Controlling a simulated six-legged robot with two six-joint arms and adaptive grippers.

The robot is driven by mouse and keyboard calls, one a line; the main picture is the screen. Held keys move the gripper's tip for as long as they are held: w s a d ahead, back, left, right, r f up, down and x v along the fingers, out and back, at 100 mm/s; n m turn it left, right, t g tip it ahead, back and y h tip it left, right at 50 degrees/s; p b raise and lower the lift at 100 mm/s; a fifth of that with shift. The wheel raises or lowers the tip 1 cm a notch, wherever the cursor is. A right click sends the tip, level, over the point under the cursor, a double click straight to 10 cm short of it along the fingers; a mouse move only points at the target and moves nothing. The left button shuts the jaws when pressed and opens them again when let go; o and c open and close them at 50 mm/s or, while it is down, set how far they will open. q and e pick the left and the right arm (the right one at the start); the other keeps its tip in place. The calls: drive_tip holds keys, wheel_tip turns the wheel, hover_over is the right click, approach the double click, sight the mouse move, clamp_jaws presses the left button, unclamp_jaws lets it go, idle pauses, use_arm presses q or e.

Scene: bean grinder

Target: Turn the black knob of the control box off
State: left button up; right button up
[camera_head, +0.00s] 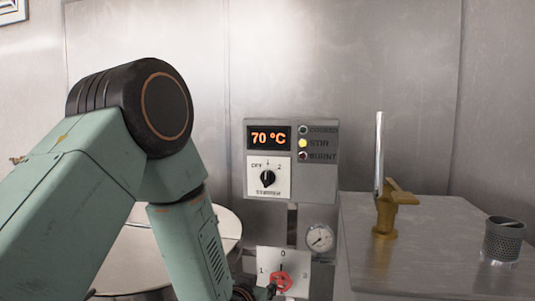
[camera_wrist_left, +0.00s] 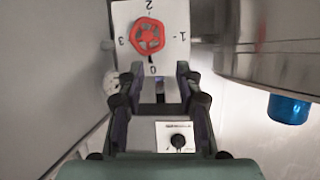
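The grey control box (camera_head: 318,185) hangs on the back wall, with an orange display reading 70 °C. Its black knob (camera_head: 268,178) sits on a white plate marked OFF, 1 and 2; its pointer looks roughly upright, near 1. In the left wrist view the black knob (camera_wrist_left: 178,141) shows beyond my gripper's body. My left gripper (camera_wrist_left: 158,82) is open, with an empty gap between its fingers. In the head view it is low, below the box and beside a red handwheel, mostly cut off by the lower edge. My right gripper is not in view.
The red handwheel (camera_head: 281,281) is on a white numbered plate, also seen in the left wrist view (camera_wrist_left: 147,37). A gauge (camera_head: 320,238) is above it.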

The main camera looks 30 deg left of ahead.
use_arm(q)
drive_tip(key=w+a+r+t+y+p, duration=0.1)
drive_tip(key=w+r, duration=0.1)
drive_tip(key=r, duration=0.5)
drive_tip(key=w+a+r+t+p, duration=0.1)
drive_tip(key=w+r+t+p, duration=0.1)
drive_tip(key=r, duration=0.5)
drive_tip(key=n+t+y+p, duration=0.1)
approach(265, 174)
drive_tip(key=x, duration=0.7)
drive_tip(key=shift+f, duration=0.15)
drive_tip(key=shift+w+a+p, duration=0.15)
drive_tip(key=shift+w+p, duration=0.15)
drive_tip(key=shift+w+r, duration=0.2)
drive_tip(key=shift+w, duration=0.05)
drive_tip(key=shift+w+f, duration=0.15)
drive_tip(key=shift+w, duration=0.15)
drive_tip(key=shift+c, duration=0.9)
drive_tip(key=shift+s, duration=0.15)
clamp_jaws()
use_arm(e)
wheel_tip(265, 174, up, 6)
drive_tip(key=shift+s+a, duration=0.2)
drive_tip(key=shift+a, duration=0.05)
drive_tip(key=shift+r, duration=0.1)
